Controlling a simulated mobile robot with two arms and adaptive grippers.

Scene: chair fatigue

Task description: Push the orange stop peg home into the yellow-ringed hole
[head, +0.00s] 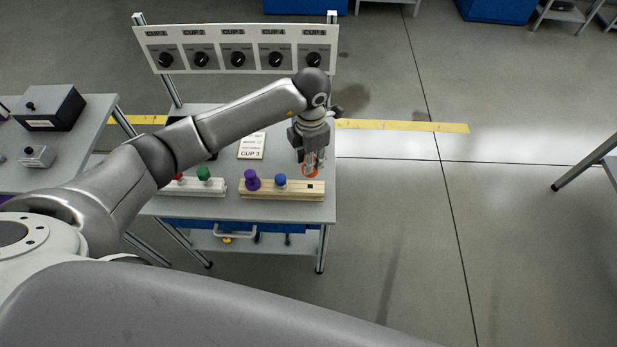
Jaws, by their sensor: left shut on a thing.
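My left gripper (311,160) points down over the right end of the table and is shut on the orange stop peg (311,173). The orange shows between and just below the fingertips; most of the peg is hidden by them. Just in front of it lies a pale wooden block (262,188) with a purple peg (251,180), a blue peg (280,181) and a small dark square (310,187) near its right end. I cannot make out a yellow ring, or whether the orange peg touches the block. My right gripper is not in view.
A whiter block (212,190) with a green peg (204,174) and a red peg (179,177) is on the left. A CUP 3 card (251,147) lies behind. A panel with several dials (236,47) rises at the table's back. Floor to the right is open.

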